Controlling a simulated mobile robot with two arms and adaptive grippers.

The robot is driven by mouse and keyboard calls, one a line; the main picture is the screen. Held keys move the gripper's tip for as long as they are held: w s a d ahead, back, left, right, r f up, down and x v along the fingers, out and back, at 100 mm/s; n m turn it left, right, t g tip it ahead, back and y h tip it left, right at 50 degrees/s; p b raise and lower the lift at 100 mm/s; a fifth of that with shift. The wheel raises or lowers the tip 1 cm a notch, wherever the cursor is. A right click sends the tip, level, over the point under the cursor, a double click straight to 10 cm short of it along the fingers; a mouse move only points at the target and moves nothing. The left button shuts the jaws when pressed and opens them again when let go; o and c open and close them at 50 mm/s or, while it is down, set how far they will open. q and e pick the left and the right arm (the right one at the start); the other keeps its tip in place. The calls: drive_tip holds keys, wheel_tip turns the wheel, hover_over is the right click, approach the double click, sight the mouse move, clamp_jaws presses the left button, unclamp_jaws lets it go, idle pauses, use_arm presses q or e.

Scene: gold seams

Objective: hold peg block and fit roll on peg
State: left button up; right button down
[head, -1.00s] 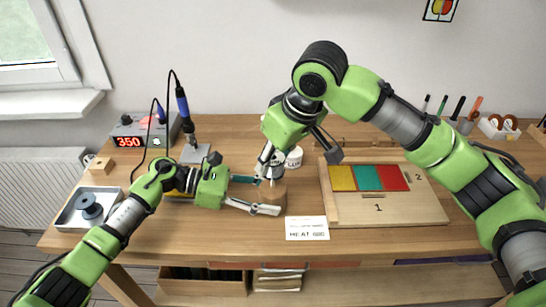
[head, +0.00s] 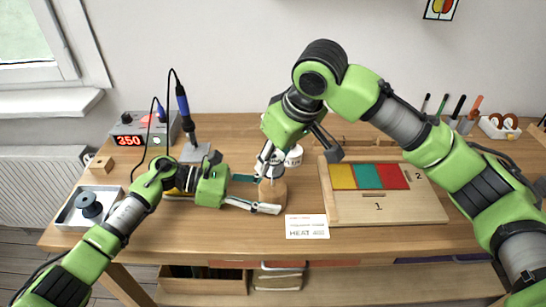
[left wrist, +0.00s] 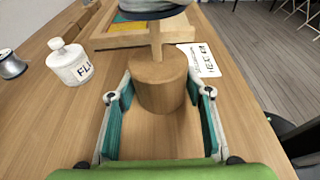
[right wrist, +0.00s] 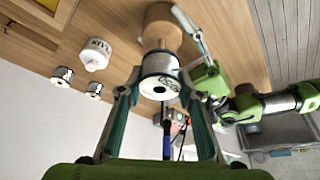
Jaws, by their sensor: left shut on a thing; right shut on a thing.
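The round wooden peg block (head: 273,198) stands on the bench, with its thin peg (left wrist: 156,42) upright. My left gripper (left wrist: 166,95) is shut on the block, one finger on each side; in the head view it (head: 268,194) reaches in from the left. My right gripper (right wrist: 158,90) is shut on a solder roll (right wrist: 160,86), holding it over the block. In the left wrist view the roll's dark underside (left wrist: 155,9) is at the peg's top, with bare peg below. I cannot tell whether the peg has entered the roll's hole.
A white flux bottle (left wrist: 70,66) stands behind the block. More rolls (right wrist: 62,77) stand near it. A wooden board with coloured tiles (head: 390,208) lies right, a printed card (head: 307,233) in front. A soldering station (head: 140,131) and a tray (head: 68,218) are left.

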drive_tip(key=shift+f, duration=2.6)
idle(1.5)
drive_tip(key=c, duration=1.4)
unclamp_jaws()
drive_tip(key=shift+o, duration=0.2)
drive_tip(key=o, duration=0.5)
drive_tip(key=shift+f, duration=0.1)
drive_tip(key=shift+c, duration=0.2)
drive_tip(key=shift+r, duration=3.55)
